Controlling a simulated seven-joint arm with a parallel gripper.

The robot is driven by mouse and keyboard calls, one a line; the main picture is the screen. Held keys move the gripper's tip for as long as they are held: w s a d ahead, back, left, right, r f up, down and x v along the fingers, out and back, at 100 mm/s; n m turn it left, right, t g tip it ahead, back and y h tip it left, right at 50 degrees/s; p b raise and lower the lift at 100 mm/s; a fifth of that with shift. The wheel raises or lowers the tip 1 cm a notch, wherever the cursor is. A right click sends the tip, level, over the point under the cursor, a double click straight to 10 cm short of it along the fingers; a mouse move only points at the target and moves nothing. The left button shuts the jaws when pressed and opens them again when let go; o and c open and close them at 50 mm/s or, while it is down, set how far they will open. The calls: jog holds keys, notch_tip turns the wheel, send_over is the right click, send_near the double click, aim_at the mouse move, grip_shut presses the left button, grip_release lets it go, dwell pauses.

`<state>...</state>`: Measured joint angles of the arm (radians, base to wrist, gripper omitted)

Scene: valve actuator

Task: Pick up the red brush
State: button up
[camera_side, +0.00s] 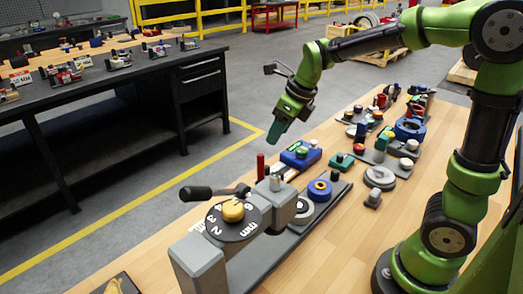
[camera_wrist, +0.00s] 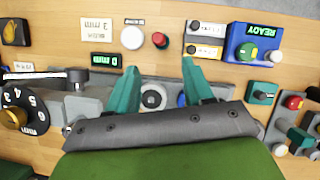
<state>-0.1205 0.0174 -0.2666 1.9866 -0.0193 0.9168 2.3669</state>
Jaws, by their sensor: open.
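I cannot make out a clear brush in either view. A slim red upright piece (camera_side: 260,166) stands on the bench behind the grey dial housing in the side view. In the wrist view a round red top (camera_wrist: 160,40) lies just beyond my fingertips; I cannot tell whether it is the same piece. My gripper (camera_side: 276,136) hangs above the bench, pointing down, apart from everything below. In the wrist view its two teal fingers (camera_wrist: 160,65) are spread with nothing held between them, and they hide part of the grey fixtures underneath.
A numbered dial with a yellow knob (camera_side: 233,211) and a black lever handle (camera_side: 207,192) stand at the bench's front left. A blue box with a green button (camera_side: 301,153) sits nearby; it reads READY in the wrist view (camera_wrist: 254,43). Several fixtures crowd the bench farther back.

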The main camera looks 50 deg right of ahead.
aim_at(259, 168)
jog(key=x, duration=1.5)
jog(key=shift+a, duration=0.1)
grip_shut()
